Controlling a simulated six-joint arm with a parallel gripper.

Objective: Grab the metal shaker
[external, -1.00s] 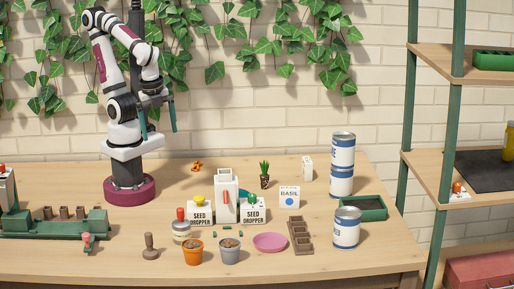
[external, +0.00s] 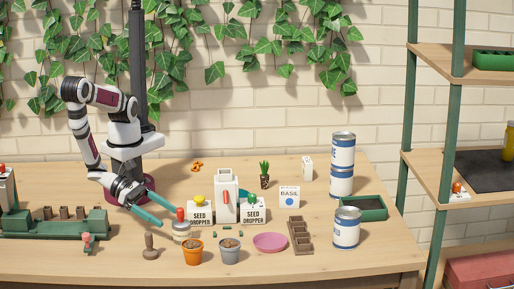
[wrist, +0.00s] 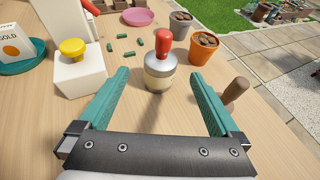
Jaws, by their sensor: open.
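The metal shaker (external: 181,231) has a cream and silver body and a red knob on top. It stands upright on the table, and it also shows in the wrist view (wrist: 159,76). My gripper (external: 169,220) is open and empty, low over the table just left of the shaker in the external view. In the wrist view its two teal fingers point at the shaker, which stands between the lines of the fingers, around their tips.
An orange pot (external: 193,252) and a grey pot (external: 230,250) stand right of the shaker. A wooden stamp (external: 150,247) stands close to the right finger in the wrist view.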

